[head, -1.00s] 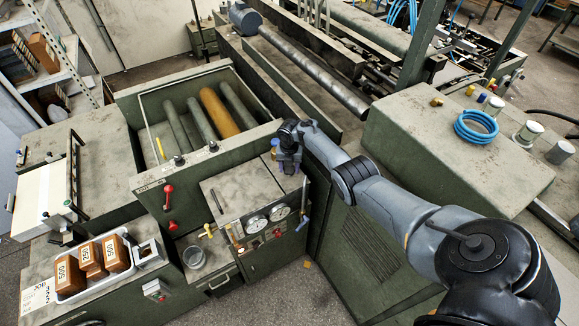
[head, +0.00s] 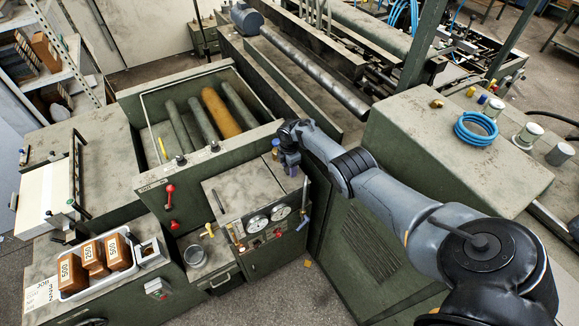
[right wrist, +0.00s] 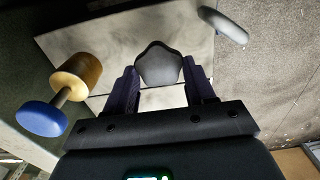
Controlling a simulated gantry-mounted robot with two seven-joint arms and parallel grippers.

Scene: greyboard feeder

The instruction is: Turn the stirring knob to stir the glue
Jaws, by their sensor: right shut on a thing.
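The dark grey, lobed knob (right wrist: 160,66) shows in the right wrist view, over a pale worn plate. My right gripper (right wrist: 161,84) is shut on it, with one finger on each side. In the head view my right gripper (head: 290,168) points down at the back right corner of the green machine's small lid plate (head: 240,188), and it hides the knob there. My left gripper is not in view. I cannot make out the glue itself.
A blue-capped brass fitting (right wrist: 62,92) stands left of the gripper in the wrist view. A grey lever handle (right wrist: 225,26) is at upper right. In the head view, gauges (head: 258,222), a red lever (head: 170,195) and open rollers (head: 205,115) are near.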

